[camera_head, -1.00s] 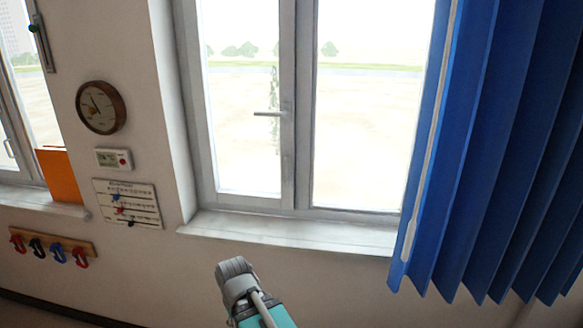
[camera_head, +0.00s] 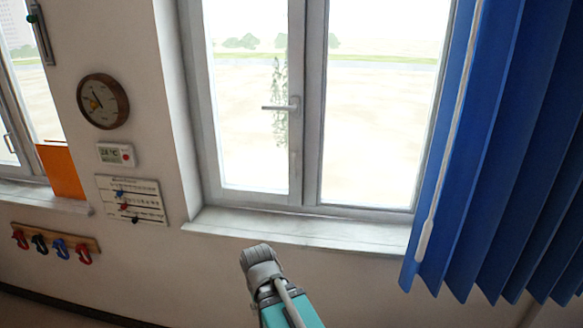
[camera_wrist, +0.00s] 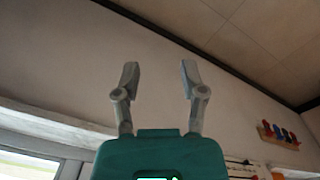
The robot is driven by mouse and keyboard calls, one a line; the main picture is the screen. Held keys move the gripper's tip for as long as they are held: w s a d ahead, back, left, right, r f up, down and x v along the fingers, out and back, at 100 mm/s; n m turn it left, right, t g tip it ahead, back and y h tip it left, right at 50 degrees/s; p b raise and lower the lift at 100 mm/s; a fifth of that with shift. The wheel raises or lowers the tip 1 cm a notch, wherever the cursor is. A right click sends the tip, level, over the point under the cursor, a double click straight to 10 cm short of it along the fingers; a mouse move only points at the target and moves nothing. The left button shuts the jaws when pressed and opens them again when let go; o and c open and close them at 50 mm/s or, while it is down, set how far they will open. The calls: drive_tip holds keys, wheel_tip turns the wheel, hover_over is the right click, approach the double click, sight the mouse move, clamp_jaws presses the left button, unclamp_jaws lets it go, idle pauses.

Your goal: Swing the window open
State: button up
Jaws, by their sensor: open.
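The window (camera_head: 302,195) has a white frame and two glass panes and looks closed. Its handle (camera_head: 280,106) sits on the middle upright and points left, roughly level. In the wrist view my gripper (camera_wrist: 158,75) has its two grey fingers apart, with nothing between them. Bare wall shows behind the fingers. A corner of a window (camera_wrist: 35,168) shows low at the left of that view, which appears upside down. In the head view a grey and teal part of my arm stands below the sill, well below the handle. The fingers cannot be made out there.
A blue blind (camera_head: 490,150) hangs at the right, overlapping the window's right edge. The sill (camera_head: 300,230) is bare. A clock (camera_head: 103,101), a thermometer (camera_head: 115,154), a notice board (camera_head: 131,199) and a hook rack (camera_head: 55,239) are on the left wall.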

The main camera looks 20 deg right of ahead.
drive_tip(key=w+d+r+m+t+h, duration=0.2)
drive_tip(key=w+d+m+h, duration=0.1)
drive_tip(key=w+d, duration=0.4)
drive_tip(key=m+t+h+p, duration=0.1)
drive_tip(key=m+t+h, duration=0.5)
drive_tip(key=t+h, duration=0.4)
approach(293, 166)
drive_tip(key=shift+s+a+r+t+y, duration=0.1)
drive_tip(key=shift+s+a+t+y, duration=0.25)
drive_tip(key=shift+s+a, duration=0.75)
drive_tip(key=shift+d, duration=0.15)
drive_tip(key=x, duration=1.3)
drive_tip(key=shift+w+d, duration=0.2)
drive_tip(key=shift+d, duration=0.1)
clamp_jaws()
